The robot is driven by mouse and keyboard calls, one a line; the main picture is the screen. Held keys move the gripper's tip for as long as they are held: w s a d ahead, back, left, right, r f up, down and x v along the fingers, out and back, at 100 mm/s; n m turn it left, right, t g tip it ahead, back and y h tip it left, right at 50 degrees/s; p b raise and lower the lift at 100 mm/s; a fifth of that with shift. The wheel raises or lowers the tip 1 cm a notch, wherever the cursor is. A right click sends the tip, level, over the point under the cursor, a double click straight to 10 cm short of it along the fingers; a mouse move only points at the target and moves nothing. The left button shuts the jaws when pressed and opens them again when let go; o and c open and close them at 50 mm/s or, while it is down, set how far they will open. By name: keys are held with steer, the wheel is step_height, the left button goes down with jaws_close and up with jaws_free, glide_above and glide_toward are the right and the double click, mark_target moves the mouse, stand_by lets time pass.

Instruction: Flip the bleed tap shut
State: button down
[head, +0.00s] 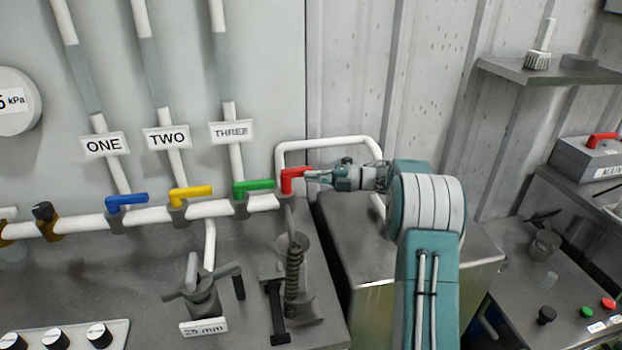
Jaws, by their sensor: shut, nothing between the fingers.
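Several coloured lever taps sit along a white horizontal pipe in the head view. A red-handled tap (291,180) is at the pipe's right end, and its lever points right. A green tap (253,188), a yellow tap (190,193) and a blue tap (127,201) stand to its left, their levers also pointing right. No label marks which one is the bleed tap. My gripper (312,176) is shut and empty, at the right end of the red lever. It looks very close to the lever; I cannot tell if they touch.
Labels ONE (103,144), TWO (167,138) and THREE (232,132) hang on the upright pipes. A white pipe loop (328,142) rises behind my gripper. A clamp-like fitting (200,291) and a coiled spring (294,270) stand on the bench below. A shelf (540,73) is at upper right.

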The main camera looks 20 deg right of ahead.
steer(key=shift+w+d, duration=0.15)
steer(key=shift+w, duration=0.05)
steer(key=shift+w+r, duration=0.1)
steer(key=shift+r, duration=0.1)
stand_by(0.3)
steer(key=shift+d, duration=0.1)
steer(key=v, duration=1.1)
steer(key=shift+s+f, duration=0.25)
steer(key=shift+s, duration=0.05)
steer(key=shift+d, duration=0.1)
steer(key=shift+d, duration=0.35)
